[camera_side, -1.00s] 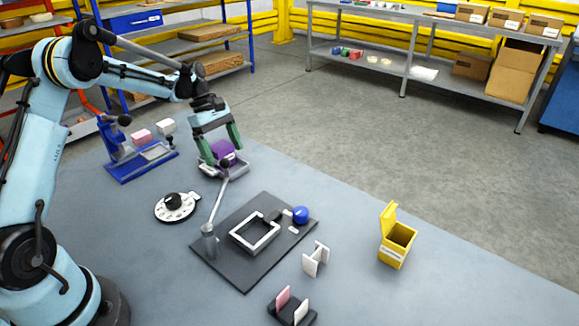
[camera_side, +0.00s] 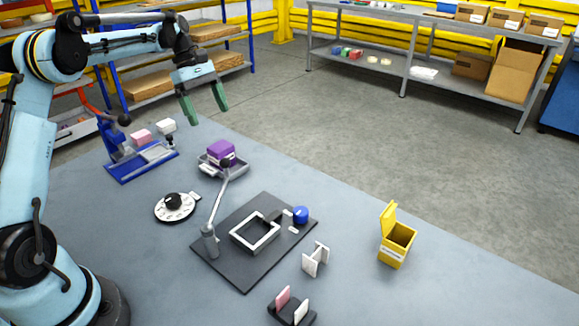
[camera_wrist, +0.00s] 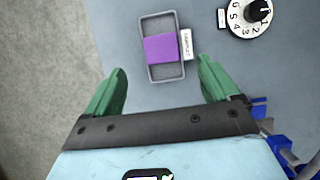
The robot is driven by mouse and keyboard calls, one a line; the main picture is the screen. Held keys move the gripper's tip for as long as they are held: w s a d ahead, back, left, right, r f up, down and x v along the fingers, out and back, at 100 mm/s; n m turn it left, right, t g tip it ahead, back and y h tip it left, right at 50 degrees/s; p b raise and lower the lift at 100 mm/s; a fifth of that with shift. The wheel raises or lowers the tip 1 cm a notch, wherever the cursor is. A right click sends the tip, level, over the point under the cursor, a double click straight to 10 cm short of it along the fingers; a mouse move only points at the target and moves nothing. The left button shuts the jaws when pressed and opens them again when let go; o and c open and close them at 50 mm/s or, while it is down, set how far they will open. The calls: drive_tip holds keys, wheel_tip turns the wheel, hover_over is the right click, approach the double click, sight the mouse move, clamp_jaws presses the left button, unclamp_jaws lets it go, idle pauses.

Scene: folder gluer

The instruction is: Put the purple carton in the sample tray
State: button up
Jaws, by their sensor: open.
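The purple carton (camera_side: 220,150) sits inside the grey sample tray (camera_side: 237,170) on the table. In the wrist view the carton (camera_wrist: 160,48) lies within the rim of the tray (camera_wrist: 164,18), which has a white label on its side. My gripper (camera_side: 206,114) is up and to the left of the tray in the side view, apart from the carton. Its green fingers are spread and empty. In the wrist view the open fingers of my gripper (camera_wrist: 160,88) show below the tray, with nothing between them.
A blue fixture (camera_side: 140,165) with pink and white blocks behind it stands left of the tray. A white numbered dial (camera_side: 176,207) and a dark plate (camera_side: 250,275) with a lever and frame are in front. A yellow bin (camera_side: 393,250) stands at right.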

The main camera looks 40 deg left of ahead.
drive_tip(key=s+d+r+m+t+y, duration=0.1)
drive_tip(key=s+d+r+m+y, duration=0.1)
drive_tip(key=s+d+r+m, duration=0.3)
drive_tip(key=s+d+r+m+t+y, duration=0.1)
drive_tip(key=d+m+t, duration=0.15)
drive_tip(key=d, duration=0.45)
drive_tip(key=s+d+f+m+t, duration=0.2)
drive_tip(key=s+d+f+m, duration=0.1)
drive_tip(key=s+m, duration=0.2)
drive_tip(key=s+d+f+m+t+y, duration=0.1)
drive_tip(key=s+d+f+m, duration=0.1)
drive_tip(key=s+d+m, duration=0.2)
drive_tip(key=shift+s+d+f+m+t+y, duration=0.15)
drive_tip(key=shift+s+f+m+t+y, duration=0.2)
drive_tip(key=shift+s+m, duration=0.3)
drive_tip(key=shift+w, duration=0.1)
